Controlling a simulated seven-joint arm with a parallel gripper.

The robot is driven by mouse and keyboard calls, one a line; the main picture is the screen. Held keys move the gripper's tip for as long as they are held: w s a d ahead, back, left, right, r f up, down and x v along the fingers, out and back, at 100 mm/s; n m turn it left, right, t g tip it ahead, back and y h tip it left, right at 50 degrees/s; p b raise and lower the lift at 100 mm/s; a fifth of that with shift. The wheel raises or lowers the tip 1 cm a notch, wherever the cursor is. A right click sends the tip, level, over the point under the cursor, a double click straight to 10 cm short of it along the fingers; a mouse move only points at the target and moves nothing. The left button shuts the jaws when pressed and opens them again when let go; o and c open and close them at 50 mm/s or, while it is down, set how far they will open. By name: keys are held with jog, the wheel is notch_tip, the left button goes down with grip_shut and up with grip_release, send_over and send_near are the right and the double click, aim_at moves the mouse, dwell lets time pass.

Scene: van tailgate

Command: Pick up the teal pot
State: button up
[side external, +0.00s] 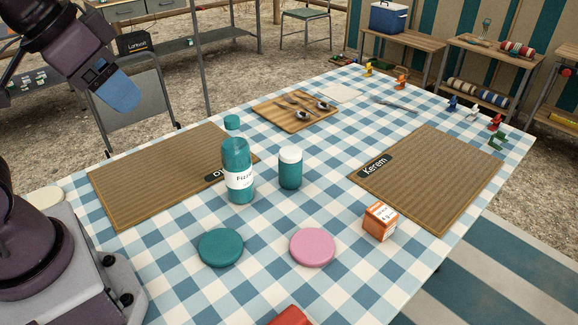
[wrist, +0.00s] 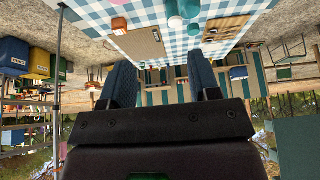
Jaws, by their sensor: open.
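The teal pot (side external: 290,172), a short round jar with a white lid, stands upright on the checked table in the side external view, just right of a teal bottle (side external: 238,160) with a white label. In the wrist view the pot (wrist: 175,21) is small, near the top edge. My gripper (side external: 120,96) is high at the upper left of the side view, well away from the pot. In the wrist view its two fingers (wrist: 163,82) are spread apart with nothing between them.
A teal disc (side external: 220,247) and a pink disc (side external: 313,247) lie in front of the pot, with an orange box (side external: 380,221) to the right. Woven mats (side external: 125,190) lie left and right (side external: 440,185). A wooden board (side external: 285,122) with cutlery lies behind.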

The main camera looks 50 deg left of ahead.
jog(key=o, duration=0.6)
jog(key=shift+c, duration=0.2)
